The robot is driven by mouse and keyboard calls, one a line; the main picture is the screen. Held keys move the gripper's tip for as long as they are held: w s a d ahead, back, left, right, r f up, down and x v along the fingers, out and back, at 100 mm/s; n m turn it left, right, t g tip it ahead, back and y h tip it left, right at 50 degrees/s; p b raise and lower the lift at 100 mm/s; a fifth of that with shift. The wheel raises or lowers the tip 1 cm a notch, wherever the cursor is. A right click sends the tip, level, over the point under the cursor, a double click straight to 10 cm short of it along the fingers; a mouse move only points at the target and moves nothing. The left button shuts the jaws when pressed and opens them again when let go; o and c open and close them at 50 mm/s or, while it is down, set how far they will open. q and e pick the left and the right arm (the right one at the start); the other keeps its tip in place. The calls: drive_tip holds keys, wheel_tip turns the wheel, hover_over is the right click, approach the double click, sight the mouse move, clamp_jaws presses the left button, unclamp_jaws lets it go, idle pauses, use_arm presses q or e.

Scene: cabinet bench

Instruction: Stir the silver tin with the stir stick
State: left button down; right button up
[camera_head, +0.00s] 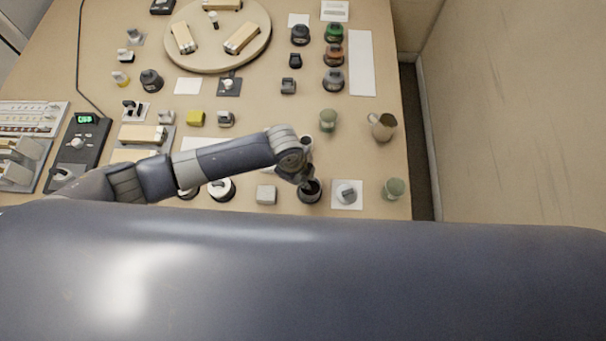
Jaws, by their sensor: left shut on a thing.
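My left arm comes in from the left, and my left gripper (304,180) points down at a round, dark-looking open tin (311,196) near the front of the bench. The gripper is shut and sits at or just above the tin's opening. The stir stick in it is too small and too covered by the gripper to make out. Whether its tip touches the tin's inside cannot be told. This tin looks dark grey rather than bright silver from here. My right gripper is not in view.
A white pad with a grey knob (347,194) and a green cup (394,188) stand right of the tin; a grey block (266,195) is left. A green cup (328,120) and a metal pitcher (382,127) stand behind. My large arm link fills the front.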

use_arm(q)
wheel_tip(320, 180, up, 6)
drive_tip(key=a, duration=0.1)
drive_tip(key=shift+s+r, duration=0.25)
drive_tip(key=shift+s, duration=0.1)
idle(0.3)
drive_tip(key=shift+a, duration=0.1)
idle(0.6)
wheel_tip(320, 180, up, 5)
idle(0.6)
idle(0.3)
